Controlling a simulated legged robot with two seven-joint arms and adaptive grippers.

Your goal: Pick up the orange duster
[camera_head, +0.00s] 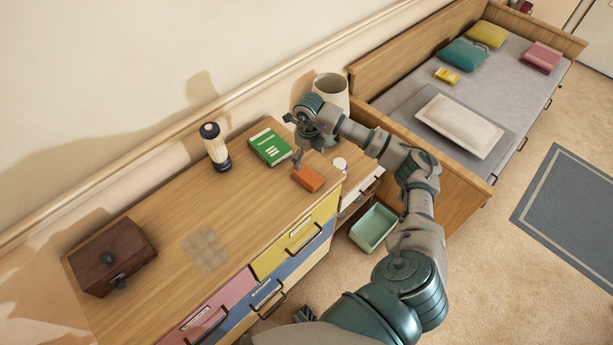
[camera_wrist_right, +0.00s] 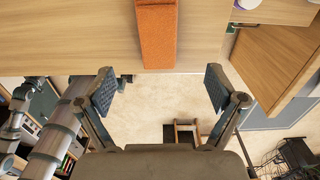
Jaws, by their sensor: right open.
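The orange duster (camera_head: 307,178) is a small block lying on the wooden desktop near its right front edge. In the right wrist view the orange duster (camera_wrist_right: 158,38) runs down from the top edge, ahead of the fingers and roughly midway between them. My right gripper (camera_head: 293,139) is above the desk, just behind and left of the duster, with its lower finger close to it. In the wrist view my right gripper (camera_wrist_right: 160,90) is spread wide and empty. I cannot tell exactly how high it is above the duster. My left gripper does not show clearly.
A green book (camera_head: 269,147) lies close left of the gripper, with a black-and-cream cylinder (camera_head: 215,147) beyond. A brown wooden box (camera_head: 111,256) is far left. The desk's middle (camera_head: 190,205) is mostly clear. A green bin (camera_head: 373,227) stands below.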

